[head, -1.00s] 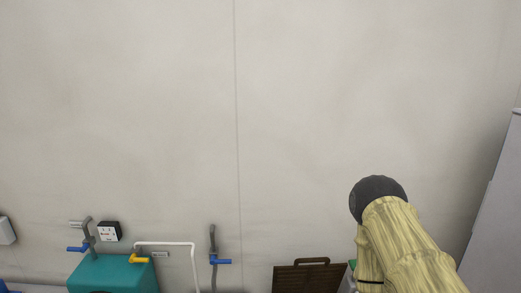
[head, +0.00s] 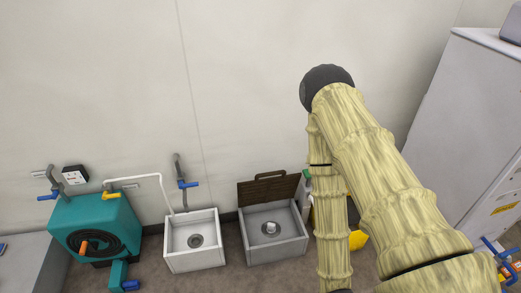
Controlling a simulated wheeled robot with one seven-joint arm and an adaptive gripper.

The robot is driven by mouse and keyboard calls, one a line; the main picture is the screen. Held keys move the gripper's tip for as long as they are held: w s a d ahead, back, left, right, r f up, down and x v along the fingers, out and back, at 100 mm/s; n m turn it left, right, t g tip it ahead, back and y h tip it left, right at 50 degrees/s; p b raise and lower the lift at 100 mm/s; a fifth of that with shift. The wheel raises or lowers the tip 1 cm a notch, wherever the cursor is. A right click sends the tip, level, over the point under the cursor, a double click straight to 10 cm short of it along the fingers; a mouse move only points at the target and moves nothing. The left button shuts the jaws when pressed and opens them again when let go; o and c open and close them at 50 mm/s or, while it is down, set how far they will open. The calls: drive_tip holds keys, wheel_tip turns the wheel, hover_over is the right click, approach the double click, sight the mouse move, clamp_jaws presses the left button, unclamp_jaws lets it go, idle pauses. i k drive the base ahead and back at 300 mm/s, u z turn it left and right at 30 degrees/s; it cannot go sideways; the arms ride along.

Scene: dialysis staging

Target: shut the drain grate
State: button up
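The drain grate (head: 268,190) is a dark brown slatted panel with a handle loop along its top edge. It stands raised at the back of a grey square basin (head: 259,255) by the wall. The basin is uncovered, and a pale round fitting shows on its floor. My arm comes down on the right side of the view, just right of the basin. My gripper is not in the picture, so its state and its distance from the grate do not show.
A second basin (head: 196,261) with a white pipe stands left of the grate's basin. A teal machine (head: 117,211) is further left. A yellow object (head: 358,240) is partly hidden behind my arm. A tall grey cabinet (head: 455,110) stands right. Floor shows before the basins.

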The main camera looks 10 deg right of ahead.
sight(284, 187)
drive_tip(key=z, duration=0.25)
drive_tip(key=i, duration=1.2)
drive_tip(key=u, duration=0.25)
